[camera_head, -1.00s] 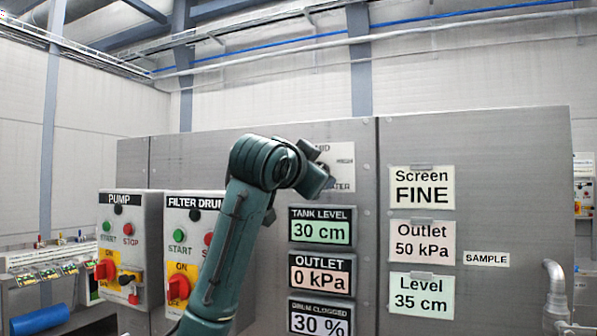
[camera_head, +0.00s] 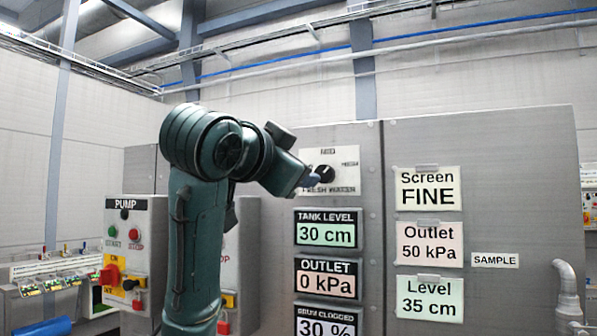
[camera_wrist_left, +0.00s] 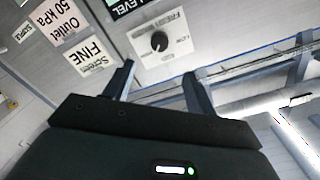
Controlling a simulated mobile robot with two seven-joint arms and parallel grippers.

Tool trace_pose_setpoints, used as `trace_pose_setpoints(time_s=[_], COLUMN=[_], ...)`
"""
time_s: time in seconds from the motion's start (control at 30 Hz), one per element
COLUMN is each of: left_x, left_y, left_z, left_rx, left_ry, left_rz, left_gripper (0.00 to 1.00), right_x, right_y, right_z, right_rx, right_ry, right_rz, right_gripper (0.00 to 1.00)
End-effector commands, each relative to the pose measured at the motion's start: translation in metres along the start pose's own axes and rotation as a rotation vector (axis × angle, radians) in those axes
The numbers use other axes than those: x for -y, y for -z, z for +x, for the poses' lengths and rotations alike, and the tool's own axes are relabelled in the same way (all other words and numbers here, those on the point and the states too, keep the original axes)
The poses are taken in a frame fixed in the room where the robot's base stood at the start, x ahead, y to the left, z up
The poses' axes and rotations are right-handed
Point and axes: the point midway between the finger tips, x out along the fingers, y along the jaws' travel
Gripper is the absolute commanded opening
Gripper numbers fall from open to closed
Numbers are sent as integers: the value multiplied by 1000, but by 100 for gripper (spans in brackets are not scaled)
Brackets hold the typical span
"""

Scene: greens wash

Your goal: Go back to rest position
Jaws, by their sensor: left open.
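My left arm rises in front of the control panel in the head view, and its gripper (camera_head: 312,180) is beside the black selector knob (camera_head: 322,174) in the picture. In the left wrist view the gripper (camera_wrist_left: 158,78) has its two fingers spread apart with nothing between them. The same knob (camera_wrist_left: 159,41) on its white plate shows beyond the fingers, clear of them. My right gripper is in neither view.
The grey panel (camera_head: 500,190) carries readouts for tank level (camera_head: 325,229) and outlet (camera_head: 325,278), plus note cards such as Screen FINE (camera_head: 428,187). The pump box (camera_head: 127,245) sticks out at left; my arm partly covers the filter drum box. A bent pipe (camera_head: 567,285) stands at right.

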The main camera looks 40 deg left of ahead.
Motion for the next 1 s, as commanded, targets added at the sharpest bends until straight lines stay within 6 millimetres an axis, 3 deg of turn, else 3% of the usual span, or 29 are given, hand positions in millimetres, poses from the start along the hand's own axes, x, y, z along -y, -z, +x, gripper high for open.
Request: trace_pose_setpoints(time_s=[0.27, 0.37, 0.47, 0.6, 0.7, 0.87, 1.0], left_x=[-2, -19, -55, -128, -181, -259, -317], left_y=[-2, -11, -35, -88, -132, -206, -268], left_z=[2, 13, 34, 63, 72, 67, 44], left_rx=[3, 23, 64, 150, 216, 330, 437], left_ry=[-4, -29, -83, -190, -266, -380, -466], left_rz=[1, 5, 11, 8, -4, -34, -71], left_gripper=[56, 56, 56, 56, 56, 56, 56], right_x=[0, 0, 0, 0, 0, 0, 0], right_y=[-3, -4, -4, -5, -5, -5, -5], right_z=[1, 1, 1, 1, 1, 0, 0], right_rx=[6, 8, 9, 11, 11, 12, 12], right_ry=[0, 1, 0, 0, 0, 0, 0], right_rz=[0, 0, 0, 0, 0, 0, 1], right_gripper=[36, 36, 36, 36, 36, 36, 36])
